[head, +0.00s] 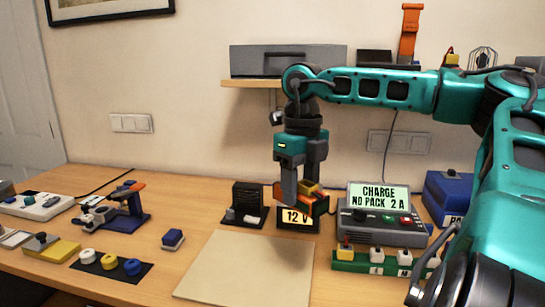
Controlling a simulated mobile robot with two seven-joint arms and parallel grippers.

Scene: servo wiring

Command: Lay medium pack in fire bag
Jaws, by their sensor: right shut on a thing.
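The fingers hide part of the block. I cannot tell for sure which thing is the fire bag. My left gripper is not in view.
A flat beige mat (245,268) lies bare at the front middle. Right of the display stand a charger reading "CHARGE NO PACK 2 A" (382,225), a green strip with several small plugs (345,265) and a blue box (450,190). A black slotted holder (249,198) stands left of the display.

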